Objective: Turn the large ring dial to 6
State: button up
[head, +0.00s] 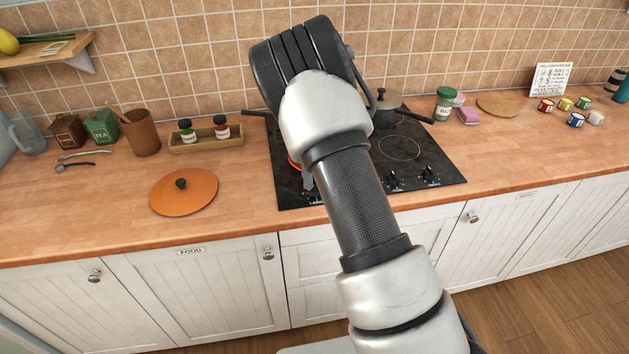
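No large ring dial with readable numbers can be made out. The black hob (444,177) is set in the wooden worktop, with small dark knobs (392,179) on its front right part. Their settings are too small to read. My arm crosses the middle of the head view and hides much of the hob. A small grey piece (308,180) shows just left of my forearm over the hob's front left and may be part of my gripper. The fingertips are hidden, so I cannot tell whether it is open or touching anything.
A red ring (294,163) shows at the hob's left. A dark pan (387,117) stands at its back. An orange lid (183,191) and a spice tray (206,142) lie to the left. A green-lidded jar (444,104) stands right. The right front worktop is clear.

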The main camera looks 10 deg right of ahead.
notch_tip(320, 180, up, 14)
jog(key=shift+f, duration=0.25)
jog(key=s+r+n+t+y+p, duration=0.1)
jog(key=s+r+n+t+y, duration=0.15)
jog(key=s+r+n, duration=1.35)
jog(key=s+f+n+t+h+p, duration=0.1)
jog(key=s+n, duration=0.8)
jog(key=s, duration=0.9)
jog(key=shift+f+n+t+h, duration=0.4)
jog(key=shift+f+t+h, duration=0.35)
jog(key=shift+t, duration=0.3)
